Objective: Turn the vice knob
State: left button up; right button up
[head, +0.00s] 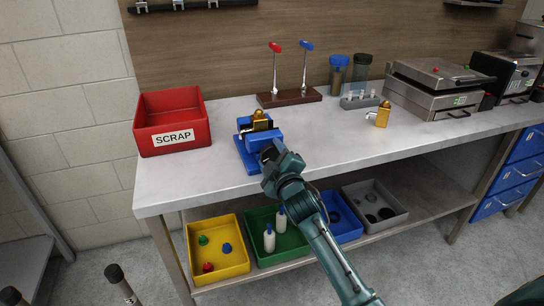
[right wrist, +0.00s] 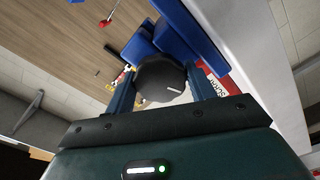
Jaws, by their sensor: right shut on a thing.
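The blue vice (head: 245,150) stands on the grey workbench, with a brass-coloured piece (head: 260,124) at its jaws. Its dark round knob (right wrist: 162,80), with a small white mark, faces my right wrist camera. My right gripper (head: 268,151) reaches the near side of the vice. In the right wrist view its two fingers (right wrist: 163,92) are on either side of the knob and shut on it. The blue vice body (right wrist: 185,30) shows beyond the knob. In the head view my gripper mostly hides the knob. My left gripper is not in view.
A red SCRAP bin (head: 172,125) stands left of the vice. A brass part (head: 381,115) and a metal appliance (head: 436,88) are to the right. Coloured bins, including a yellow one (head: 217,248), sit on the lower shelf.

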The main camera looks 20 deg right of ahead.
jog(key=shift+f, duration=0.15)
dwell(0.3)
jog(key=o, duration=1)
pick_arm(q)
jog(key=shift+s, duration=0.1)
